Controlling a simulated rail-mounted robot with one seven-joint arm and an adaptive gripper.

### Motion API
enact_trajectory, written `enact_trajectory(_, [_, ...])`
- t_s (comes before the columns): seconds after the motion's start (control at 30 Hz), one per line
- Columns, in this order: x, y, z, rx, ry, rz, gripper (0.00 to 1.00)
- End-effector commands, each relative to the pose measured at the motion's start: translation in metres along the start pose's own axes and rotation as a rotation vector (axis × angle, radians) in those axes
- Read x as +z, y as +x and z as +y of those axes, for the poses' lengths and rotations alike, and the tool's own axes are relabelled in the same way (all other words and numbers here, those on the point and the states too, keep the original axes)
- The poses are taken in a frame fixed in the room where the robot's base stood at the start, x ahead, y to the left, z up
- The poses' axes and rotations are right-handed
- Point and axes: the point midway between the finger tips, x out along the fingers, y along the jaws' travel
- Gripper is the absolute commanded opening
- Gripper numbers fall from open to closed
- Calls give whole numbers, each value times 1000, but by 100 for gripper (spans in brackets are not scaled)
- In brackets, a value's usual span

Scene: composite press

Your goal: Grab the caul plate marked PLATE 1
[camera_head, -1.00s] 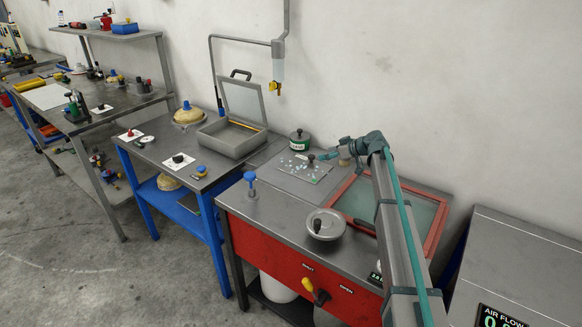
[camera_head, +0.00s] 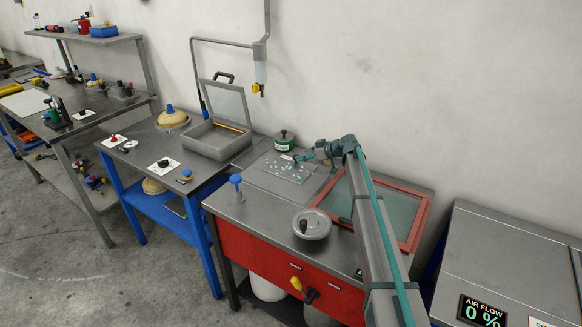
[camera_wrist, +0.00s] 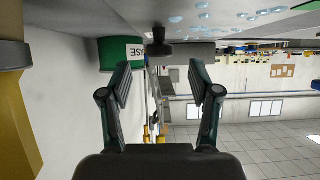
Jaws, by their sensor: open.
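A grey plate with pale blue spots (camera_head: 285,172) lies flat on the red bench's top. A dark knob (camera_wrist: 160,42) stands by the spots in the wrist view, which shows the bench upside down. No PLATE 1 mark can be read, so I cannot tell if this is that plate. My gripper (camera_head: 303,156) is low over the spotted plate, close to the knob. In the wrist view my gripper (camera_wrist: 160,80) is open, its fingers apart and empty, with the knob beyond the gap between them.
A green tin (camera_head: 285,140) stands behind the spotted plate. An open grey box (camera_head: 218,138) is to the left. Square white cards with knobs (camera_head: 162,166) lie on the blue table.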

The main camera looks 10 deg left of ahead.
Motion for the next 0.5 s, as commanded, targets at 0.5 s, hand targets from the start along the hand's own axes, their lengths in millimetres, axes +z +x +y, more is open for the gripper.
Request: enact_trajectory(0.5, [0, 29, 0, 1, 0, -1, 54])
